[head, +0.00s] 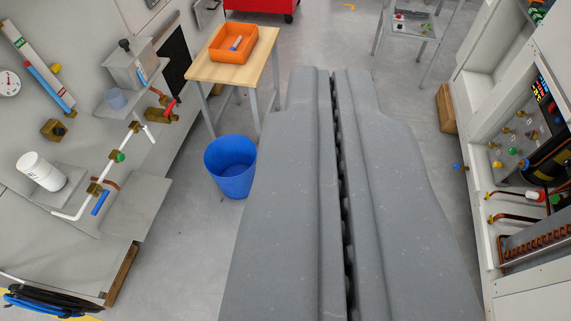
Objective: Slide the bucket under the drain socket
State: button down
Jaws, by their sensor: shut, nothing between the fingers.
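The blue bucket (230,172) stands upright on the grey floor at left of centre, beside the wooden-topped table's legs. It looks empty. Pipework with brass fittings and a red-handled valve (168,108) runs along the left wall, left of and above the bucket. I cannot tell which fitting is the drain socket. My gripper (331,82) fills the middle of the view, with its two long grey fingers side by side and only a narrow dark seam between them.
A wooden-topped table (262,70) with an orange bin (233,43) stands behind the bucket. A grey shelf (137,208) juts from the left wall. A small metal table (414,22) stands at the back right. A panel with pipes (520,150) lines the right side.

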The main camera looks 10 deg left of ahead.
aim_at(230, 159)
jog(key=z, duration=0.25)
jog(key=i, duration=2.05)
jog(key=u, duration=0.65)
